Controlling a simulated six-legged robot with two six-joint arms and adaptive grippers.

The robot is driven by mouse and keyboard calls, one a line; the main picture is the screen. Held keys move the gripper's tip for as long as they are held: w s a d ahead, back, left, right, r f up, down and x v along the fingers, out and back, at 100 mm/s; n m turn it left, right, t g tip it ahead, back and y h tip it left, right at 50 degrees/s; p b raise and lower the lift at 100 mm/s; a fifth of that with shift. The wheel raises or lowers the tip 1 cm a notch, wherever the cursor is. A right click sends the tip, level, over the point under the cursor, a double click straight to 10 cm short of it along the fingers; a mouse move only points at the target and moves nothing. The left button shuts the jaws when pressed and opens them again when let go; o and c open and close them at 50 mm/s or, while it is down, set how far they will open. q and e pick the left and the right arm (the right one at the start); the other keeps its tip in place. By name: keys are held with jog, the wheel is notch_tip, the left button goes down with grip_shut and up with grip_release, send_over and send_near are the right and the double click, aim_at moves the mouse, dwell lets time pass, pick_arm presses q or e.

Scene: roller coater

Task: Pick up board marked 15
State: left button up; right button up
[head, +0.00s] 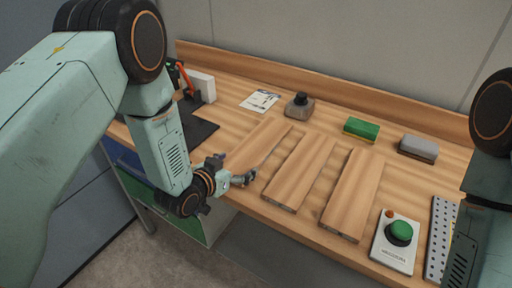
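Three plain wooden boards lie side by side on the workbench: a left board (260,143), a middle board (301,170) and a right board (352,192). I cannot read a number on any of them, so I cannot tell which is marked 15. My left gripper (235,168) is at the near end of the left board, by the bench's front edge. Its fingers are apart, one towards each side of that end, and hide part of it. Whether they press on the board is too small to tell. Only part of my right arm shows at the right edge; its gripper is out of view.
Behind the boards are a paper sheet (261,101), a dark-capped container (299,106), a green block (362,129) and a grey block (418,149). A green-button box (396,242) and a perforated metal strip (440,237) lie right. A dark mat (199,131) lies left.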

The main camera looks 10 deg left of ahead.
pick_arm(q)
jog(key=shift+w+d, duration=0.1)
jog(key=shift+d, duration=0.2)
jog(key=c, duration=0.4)
jog(key=shift+a, duration=0.25)
jog(key=c, duration=0.4)
jog(key=shift+o, duration=0.2)
jog(key=shift+d, duration=0.1)
